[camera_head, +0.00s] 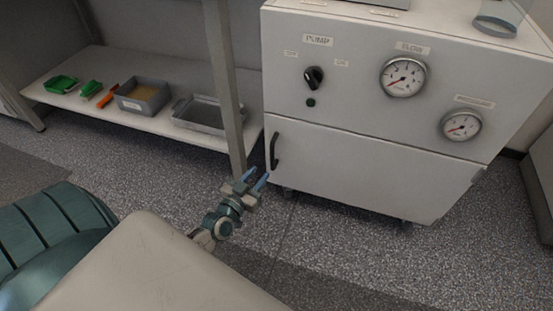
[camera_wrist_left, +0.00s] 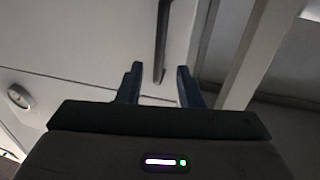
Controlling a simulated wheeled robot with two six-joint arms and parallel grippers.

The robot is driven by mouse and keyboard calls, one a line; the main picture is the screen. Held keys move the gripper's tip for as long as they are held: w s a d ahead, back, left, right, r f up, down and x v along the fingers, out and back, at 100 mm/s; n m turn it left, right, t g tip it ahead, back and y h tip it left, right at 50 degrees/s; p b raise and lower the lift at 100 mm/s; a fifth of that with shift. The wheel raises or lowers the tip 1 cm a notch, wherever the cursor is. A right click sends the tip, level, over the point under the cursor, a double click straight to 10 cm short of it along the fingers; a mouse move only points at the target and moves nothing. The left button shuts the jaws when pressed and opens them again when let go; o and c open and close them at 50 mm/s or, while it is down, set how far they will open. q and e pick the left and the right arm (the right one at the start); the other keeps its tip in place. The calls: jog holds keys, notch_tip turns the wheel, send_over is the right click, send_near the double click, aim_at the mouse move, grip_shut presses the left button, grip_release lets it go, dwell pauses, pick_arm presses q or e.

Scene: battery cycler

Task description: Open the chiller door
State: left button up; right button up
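The chiller (camera_head: 380,105) is a white cabinet at the right in the head view. Its lower door (camera_head: 375,170) is flush and closed, with a dark vertical handle (camera_head: 274,151) at its left edge. My left gripper (camera_head: 255,183) is open just below and left of the handle. In the left wrist view the two blue fingers (camera_wrist_left: 158,85) are spread apart, and the lower end of the handle (camera_wrist_left: 162,45) lies between or just beyond their tips. I cannot tell whether they touch it. My right gripper is not in view.
A grey table leg (camera_head: 224,85) stands close to the left of the chiller. A low shelf (camera_head: 150,122) holds a grey bin (camera_head: 143,97), a metal tray (camera_head: 203,114) and green items. A pump knob (camera_head: 313,77) and gauges sit above the door. The speckled floor in front is clear.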

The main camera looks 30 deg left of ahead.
aim_at(271, 158)
pick_arm(q)
jog(key=w+b, duration=0.1)
jog(key=w, duration=0.8)
jog(key=shift+w+a, duration=0.15)
jog(key=shift+a, duration=0.05)
grip_shut()
